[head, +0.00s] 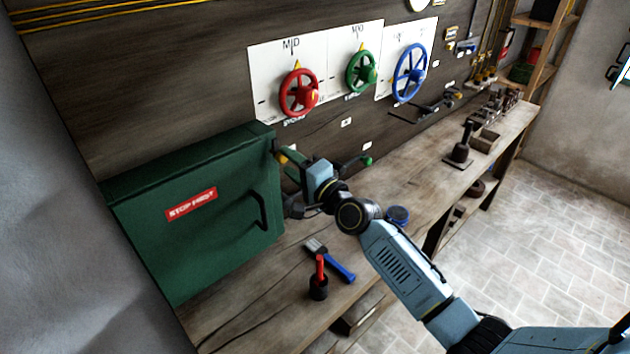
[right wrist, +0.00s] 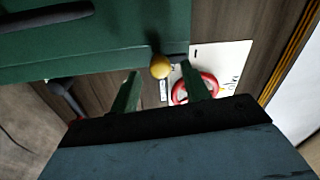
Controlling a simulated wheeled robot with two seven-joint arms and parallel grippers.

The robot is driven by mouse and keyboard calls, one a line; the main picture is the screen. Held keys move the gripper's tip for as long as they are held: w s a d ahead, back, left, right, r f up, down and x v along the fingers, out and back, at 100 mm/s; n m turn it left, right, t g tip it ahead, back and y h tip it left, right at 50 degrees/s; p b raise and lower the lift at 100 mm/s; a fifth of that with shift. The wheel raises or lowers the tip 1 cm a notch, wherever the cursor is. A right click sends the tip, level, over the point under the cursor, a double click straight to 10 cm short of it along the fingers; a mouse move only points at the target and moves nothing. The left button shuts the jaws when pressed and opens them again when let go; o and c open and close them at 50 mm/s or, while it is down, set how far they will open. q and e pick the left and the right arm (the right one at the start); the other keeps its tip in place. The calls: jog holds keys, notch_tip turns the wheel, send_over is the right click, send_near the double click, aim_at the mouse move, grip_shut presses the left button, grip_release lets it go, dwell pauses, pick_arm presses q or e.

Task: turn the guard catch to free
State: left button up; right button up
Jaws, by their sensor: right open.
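The guard is a green metal box (head: 195,215) with a red "STOP FIRST" label, standing at the left end of the bench. The guard catch, a small yellow knob (head: 282,158), sits at its upper right edge. It also shows in the right wrist view as a yellow ball (right wrist: 160,67) against the green edge. My right gripper (head: 294,165) is just right of the knob, partly hidden by its own body. In the right wrist view its two fingers (right wrist: 160,80) are apart, with the knob just beyond and between their tips. Contact cannot be told. My left gripper is not in view.
Red (head: 299,92), green (head: 361,72) and blue (head: 409,73) handwheels are on the wall panel. A black handle (head: 260,211) projects from the guard.

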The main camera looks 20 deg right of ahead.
jog(key=b+v, duration=0.1)
jog(key=v, duration=1)
jog(key=shift+s, duration=0.3)
jog(key=s+a+f+n+g+h, duration=0.1)
jog(key=s+a+f+n+g, duration=0.25)
jog(key=s+f+n, duration=0.2)
jog(key=s+a+f+n+g, duration=0.2)
jog(key=s+f+n+g, duration=0.2)
jog(key=s+f, duration=0.25)
jog(key=s+d+f+n+g+h, duration=0.2)
jog(key=s+g+h, duration=0.1)
jog(key=s, duration=0.4)
jog(key=s+d+f+n+g+h, duration=0.2)
jog(key=s+n+g, duration=0.1)
jog(key=s, duration=0.5)
jog(key=s+f+g+b, duration=0.25)
jog(key=f+b, duration=0.45)
jog(key=f, duration=2.7)
jog(key=s+d+f+b, duration=0.3)
jog(key=s+f+b, duration=0.1)
jog(key=s+f, duration=1.2)
jog(key=shift+s+d+f+g+b, duration=0.2)
jog(key=shift+s+f+g+b, duration=0.15)
jog(key=shift+f, duration=0.55)
